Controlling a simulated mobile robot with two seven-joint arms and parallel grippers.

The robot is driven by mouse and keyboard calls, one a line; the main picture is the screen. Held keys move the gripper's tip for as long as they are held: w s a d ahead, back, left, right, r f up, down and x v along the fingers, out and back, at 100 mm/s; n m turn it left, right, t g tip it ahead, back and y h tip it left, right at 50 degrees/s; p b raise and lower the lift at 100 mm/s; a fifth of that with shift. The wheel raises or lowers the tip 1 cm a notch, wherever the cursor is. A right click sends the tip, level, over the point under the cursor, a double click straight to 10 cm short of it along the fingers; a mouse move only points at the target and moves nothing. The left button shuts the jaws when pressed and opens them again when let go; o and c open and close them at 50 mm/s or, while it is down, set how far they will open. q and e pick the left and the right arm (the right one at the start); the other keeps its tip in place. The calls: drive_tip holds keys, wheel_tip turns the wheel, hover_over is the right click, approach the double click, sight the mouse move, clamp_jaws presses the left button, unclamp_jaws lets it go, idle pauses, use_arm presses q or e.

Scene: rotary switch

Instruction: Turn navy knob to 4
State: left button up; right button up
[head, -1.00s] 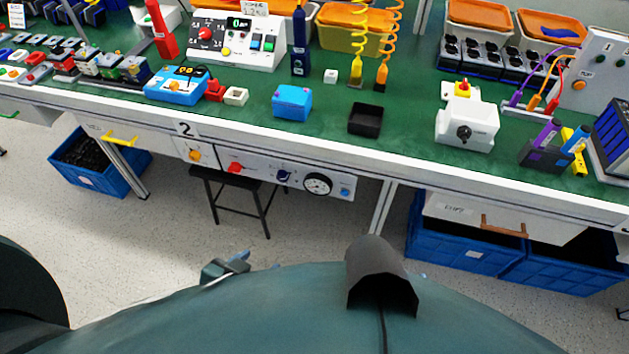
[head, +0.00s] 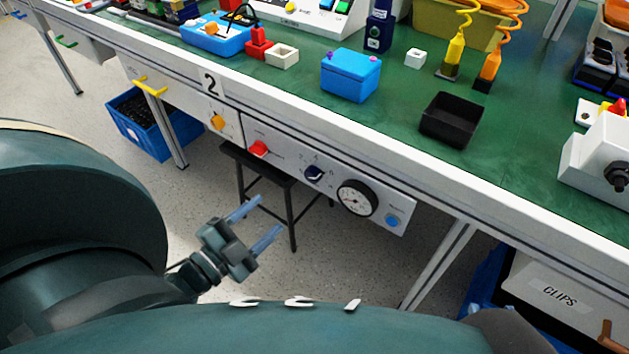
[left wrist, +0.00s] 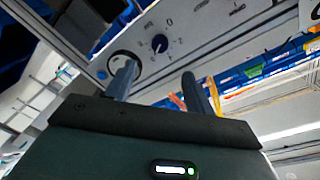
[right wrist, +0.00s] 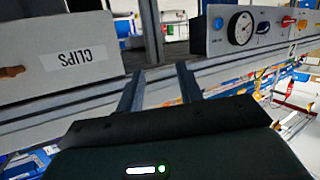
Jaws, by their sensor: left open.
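The navy knob (head: 314,173) sits on the white panel (head: 285,158) under the bench's front edge, between a red switch and a round gauge. Dial marks surround it, but its pointer setting is too small to read. The knob also shows in the left wrist view (left wrist: 159,45), beyond the fingers, and in the right wrist view (right wrist: 262,27). My left gripper (head: 270,214) is open and empty, below and left of the knob, apart from it. My right gripper (right wrist: 160,70) shows only in its wrist view, open and empty, with the panel at upper right.
The round gauge (head: 357,197) and a blue button (head: 392,220) lie right of the knob. The red switch (head: 258,148) and a yellow-orange knob (head: 217,123) lie left. A black stool (head: 272,180) stands below the panel. A CLIPS drawer (head: 560,296) is at lower right.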

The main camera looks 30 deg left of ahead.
sight(309, 177)
use_arm(q)
drive_tip(key=w, duration=0.4)
drive_tip(key=w+d+b, duration=0.1)
drive_tip(key=w, duration=0.3)
drive_tip(key=w+d+b, duration=0.1)
drive_tip(key=w, duration=0.3)
use_arm(e)
drive_tip(key=shift+a+r+n+t+y, duration=0.1)
drive_tip(key=shift+a+n+t+y, duration=0.3)
drive_tip(key=shift+t, duration=0.4)
use_arm(q)
drive_tip(key=shift+r, duration=0.1)
use_arm(e)
drive_tip(key=shift+d, duration=0.1)
use_arm(q)
drive_tip(key=c, duration=1)
drive_tip(key=shift+o, duration=0.2)
use_arm(e)
drive_tip(key=shift+r, duration=0.15)
